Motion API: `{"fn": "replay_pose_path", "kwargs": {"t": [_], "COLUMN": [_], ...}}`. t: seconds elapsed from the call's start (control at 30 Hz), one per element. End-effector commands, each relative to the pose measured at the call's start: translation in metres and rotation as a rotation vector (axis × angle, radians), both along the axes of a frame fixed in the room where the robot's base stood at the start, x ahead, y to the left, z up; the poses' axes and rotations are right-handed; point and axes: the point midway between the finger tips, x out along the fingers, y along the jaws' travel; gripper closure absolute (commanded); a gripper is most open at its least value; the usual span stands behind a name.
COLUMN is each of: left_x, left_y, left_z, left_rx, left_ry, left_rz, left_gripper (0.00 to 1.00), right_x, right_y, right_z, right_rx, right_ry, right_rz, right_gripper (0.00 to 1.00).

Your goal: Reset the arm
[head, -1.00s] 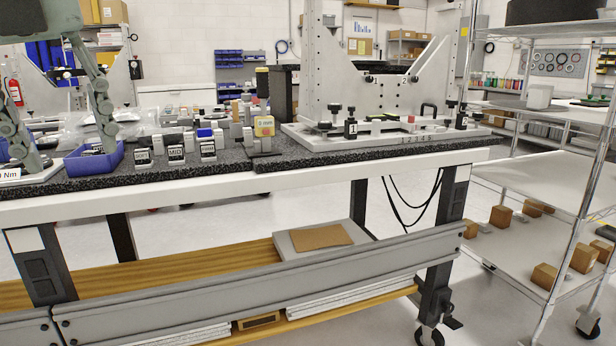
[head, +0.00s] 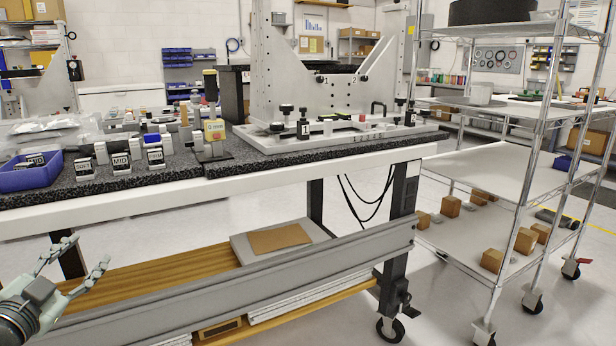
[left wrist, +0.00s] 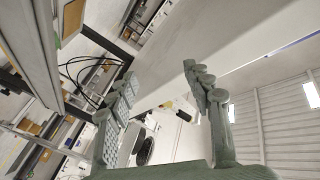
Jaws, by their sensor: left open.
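My left gripper (head: 88,262) is at the lower left of the head view, in front of the workbench and below the level of its top. Its two grey-green fingers are spread and nothing is between them. In the left wrist view the open fingers (left wrist: 165,95) stand apart, with the underside of the bench and the floor area behind them. My right gripper is not in any frame.
The workbench's white front edge (head: 250,183) runs above my left gripper. A blue bin (head: 30,172), small labelled blocks and a grey fixture (head: 330,80) stand on top. A wheeled wire rack (head: 500,160) stands at the right. The floor between bench and rack is clear.

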Motion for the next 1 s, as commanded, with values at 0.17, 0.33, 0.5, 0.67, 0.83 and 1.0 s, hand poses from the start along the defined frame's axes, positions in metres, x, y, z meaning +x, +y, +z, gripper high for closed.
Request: {"fn": "replay_pose_path", "kwargs": {"t": [0.17,0.33,0.5,0.67,0.83,1.0], "left_x": [-0.043,-0.107,-0.182,-0.238,-0.261,-0.261], "left_y": [0.012,-0.013,-0.069,-0.122,-0.145,-0.145], "left_z": [-0.132,-0.242,-0.327,-0.369,-0.381,-0.381], "left_rx": [-0.144,-0.242,-0.323,-0.372,-0.39,-0.39], "left_ry": [0.268,0.564,0.877,1.104,1.195,1.195], "left_rz": [0.246,0.396,0.462,0.464,0.454,0.454], "left_gripper": [0.49,0.49,0.49,0.49,0.49,0.49], "right_x": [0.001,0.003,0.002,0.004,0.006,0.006], "right_y": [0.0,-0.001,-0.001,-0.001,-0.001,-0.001], "right_z": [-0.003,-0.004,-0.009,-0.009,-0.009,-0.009], "right_rx": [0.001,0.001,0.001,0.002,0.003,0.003], "right_ry": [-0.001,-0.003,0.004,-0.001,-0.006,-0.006], "right_rz": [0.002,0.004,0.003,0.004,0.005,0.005], "right_gripper": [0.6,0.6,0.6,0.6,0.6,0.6]}}
